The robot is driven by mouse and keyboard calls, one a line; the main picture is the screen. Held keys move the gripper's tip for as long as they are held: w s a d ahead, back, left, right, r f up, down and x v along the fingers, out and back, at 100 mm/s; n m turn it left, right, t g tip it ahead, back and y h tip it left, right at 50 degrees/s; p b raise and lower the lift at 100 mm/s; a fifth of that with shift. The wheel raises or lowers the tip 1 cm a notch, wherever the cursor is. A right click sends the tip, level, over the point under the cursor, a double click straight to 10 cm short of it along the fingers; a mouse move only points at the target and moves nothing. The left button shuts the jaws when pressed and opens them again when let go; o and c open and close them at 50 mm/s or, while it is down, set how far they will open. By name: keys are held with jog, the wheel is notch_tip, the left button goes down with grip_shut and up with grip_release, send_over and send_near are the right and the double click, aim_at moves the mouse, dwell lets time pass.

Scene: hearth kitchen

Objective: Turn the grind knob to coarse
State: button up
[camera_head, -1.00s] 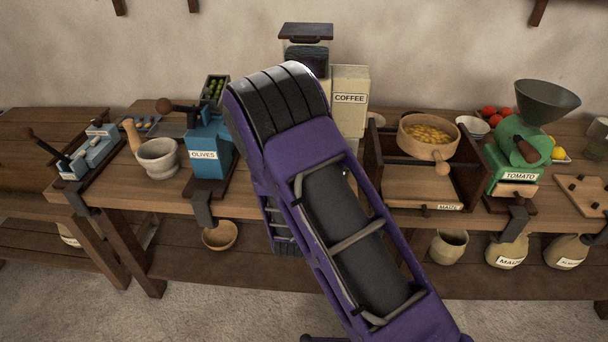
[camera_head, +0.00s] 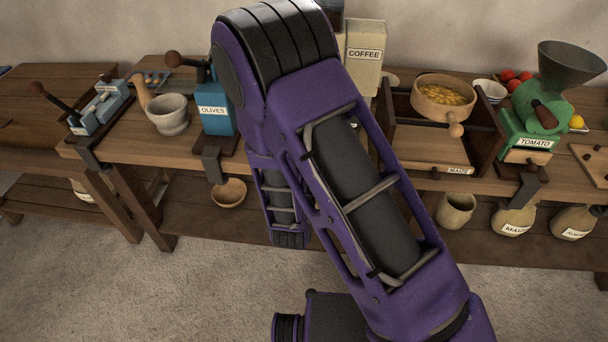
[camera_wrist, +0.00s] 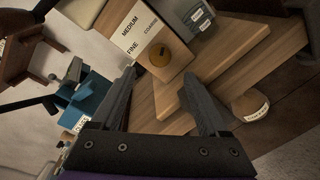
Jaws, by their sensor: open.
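The grind knob (camera_wrist: 159,60) is a round brass-coloured knob with a dark mark near its upper edge. It sits on a cream panel (camera_wrist: 133,38) lettered MEDIUM, COARSE and FINE in the wrist view. I cannot tell for sure which word the mark points at. My gripper (camera_wrist: 158,76) is open, its two dark fingers on either side below the knob, and nothing is between them. Contact with the knob is not visible. In the head view a cream box labelled COFFEE (camera_head: 365,58) stands behind my arm, which hides the knob and my gripper.
A blue olive press (camera_head: 215,108) and mortar (camera_head: 167,115) stand left of my arm. A wooden maize mill (camera_head: 443,105) and green tomato mill (camera_head: 535,125) stand right. The wooden counter (camera_wrist: 195,75) lies beneath the knob. Pots sit on the lower shelf.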

jog(key=s, duration=0.8)
jog(key=shift+s+a+r, duration=0.35)
jog(key=shift+s+r, duration=0.05)
